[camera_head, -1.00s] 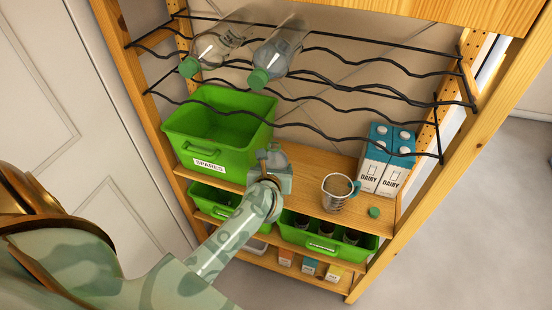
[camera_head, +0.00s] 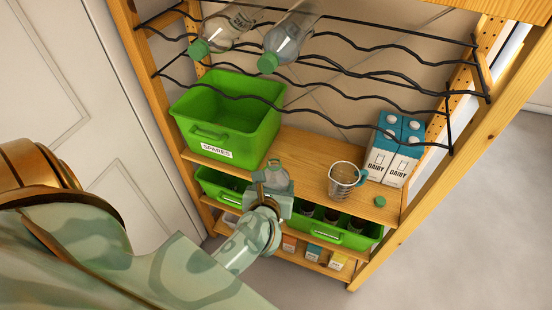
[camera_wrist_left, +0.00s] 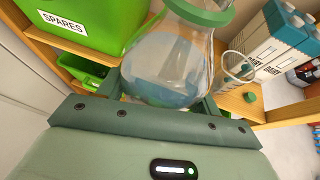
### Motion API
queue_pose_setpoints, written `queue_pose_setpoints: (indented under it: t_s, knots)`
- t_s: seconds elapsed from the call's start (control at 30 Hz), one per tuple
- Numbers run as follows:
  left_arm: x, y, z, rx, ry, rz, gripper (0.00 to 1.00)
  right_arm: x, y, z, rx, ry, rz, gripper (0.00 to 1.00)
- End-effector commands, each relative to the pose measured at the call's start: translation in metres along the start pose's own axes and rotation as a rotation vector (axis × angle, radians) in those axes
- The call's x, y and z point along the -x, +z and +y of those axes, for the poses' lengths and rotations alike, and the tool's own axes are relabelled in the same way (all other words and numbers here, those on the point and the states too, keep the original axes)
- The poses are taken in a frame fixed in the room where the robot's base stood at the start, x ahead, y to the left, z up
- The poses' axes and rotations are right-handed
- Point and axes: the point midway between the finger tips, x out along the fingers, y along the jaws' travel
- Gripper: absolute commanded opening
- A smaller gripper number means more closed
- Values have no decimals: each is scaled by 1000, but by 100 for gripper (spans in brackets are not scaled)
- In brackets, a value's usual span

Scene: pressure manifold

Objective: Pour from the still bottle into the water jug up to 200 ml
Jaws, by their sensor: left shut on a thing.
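My left gripper (camera_head: 272,192) is shut on a clear bottle (camera_head: 277,174), just in front of the shelf edge. In the left wrist view the bottle (camera_wrist_left: 165,68) has a green ring near its top and bluish liquid low inside. It leans a little there, and its mouth is out of frame. The clear water jug (camera_head: 347,178) stands upright on the shelf to the right of the bottle and apart from it. My right gripper is not in view.
A green SPARES crate (camera_head: 226,118) stands left on the shelf. Two DAIRY cartons (camera_head: 394,150) stand behind the jug at right, with a loose green cap (camera_head: 380,201) nearby. A black wire rack (camera_head: 375,92) above holds two green-capped bottles. Green bins (camera_head: 357,240) sit below.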

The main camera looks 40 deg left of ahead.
Motion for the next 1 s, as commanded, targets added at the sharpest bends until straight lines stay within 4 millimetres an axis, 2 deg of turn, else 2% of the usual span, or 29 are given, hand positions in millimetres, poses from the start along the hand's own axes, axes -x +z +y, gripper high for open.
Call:
queue_pose_setpoints:
  t_s: [0.5,0.63,0.77,1.0]
  knots:
    - [13,-3,-1,0,-2,-5,0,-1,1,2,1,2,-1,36]
    - [12,3,-2,3,-4,-10,0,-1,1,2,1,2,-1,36]
    - [10,21,-4,7,-12,-17,0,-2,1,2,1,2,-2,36]
    - [15,85,-21,-1,-84,-25,0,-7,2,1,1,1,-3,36]
